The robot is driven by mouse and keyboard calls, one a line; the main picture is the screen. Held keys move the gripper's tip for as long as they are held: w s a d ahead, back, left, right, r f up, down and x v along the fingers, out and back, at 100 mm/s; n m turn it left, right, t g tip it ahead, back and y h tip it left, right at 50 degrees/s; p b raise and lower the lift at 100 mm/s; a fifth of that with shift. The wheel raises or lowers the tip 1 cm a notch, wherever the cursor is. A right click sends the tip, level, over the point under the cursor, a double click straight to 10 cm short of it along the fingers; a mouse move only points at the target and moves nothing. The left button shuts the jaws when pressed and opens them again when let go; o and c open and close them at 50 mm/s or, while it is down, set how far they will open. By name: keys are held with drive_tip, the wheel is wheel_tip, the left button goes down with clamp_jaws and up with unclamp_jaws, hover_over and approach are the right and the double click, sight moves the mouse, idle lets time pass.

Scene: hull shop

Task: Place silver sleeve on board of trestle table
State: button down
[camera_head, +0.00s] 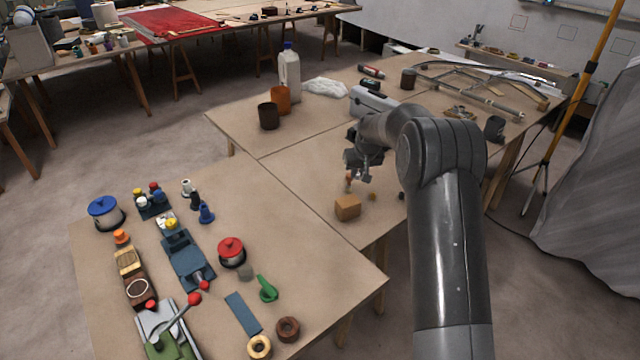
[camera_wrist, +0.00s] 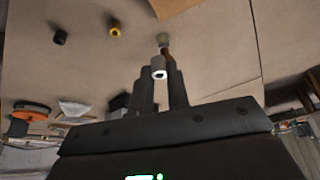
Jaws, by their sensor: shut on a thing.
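My gripper (camera_head: 360,178) is over the near right part of the trestle table's board (camera_head: 300,178). In the wrist view my gripper (camera_wrist: 162,75) is shut on a small pale silver sleeve (camera_wrist: 159,68), whose open end shows between the fingertips. In the head view the sleeve is too small and hidden by the fingers to make out. I cannot tell whether the sleeve touches the board. A small brown piece with a greyish end (camera_wrist: 164,45) shows just beyond the sleeve; I cannot tell whether they touch.
An orange-brown block (camera_head: 347,207) sits in front of my gripper. A small yellow piece (camera_head: 372,196) and a dark piece (camera_head: 402,195) lie to its right. A silver case (camera_head: 372,100) and brown cups stand farther back. Bare board lies left of my gripper.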

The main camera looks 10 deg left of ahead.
drive_tip(key=shift+s+d+r, duration=0.1)
drive_tip(key=shift+d+r, duration=0.05)
drive_tip(key=shift+d, duration=0.1)
drive_tip(key=s+a+n+g+y, duration=0.15)
drive_tip(key=s+a+n, duration=0.3)
drive_tip(key=s, duration=0.85)
drive_tip(key=s+a+n+g+y, duration=0.15)
drive_tip(key=s+a+n, duration=0.35)
drive_tip(key=s, duration=0.7)
drive_tip(key=s+a+n+g, duration=0.2)
drive_tip(key=s+a+n, duration=0.3)
drive_tip(key=s, duration=0.8)
hover_over(250, 307)
drive_tip(key=d, duration=0.2)
drive_tip(key=shift+n, duration=0.45)
drive_tip(key=f, duration=0.6)
drive_tip(key=shift+w+a+f, duration=0.1)
drive_tip(key=shift+a+f, duration=0.15)
drive_tip(key=shift+f, duration=2.15)
drive_tip(key=c, duration=1.8)
unclamp_jaws()
drive_tip(key=shift+f, duration=0.15)
drive_tip(key=o, duration=0.4)
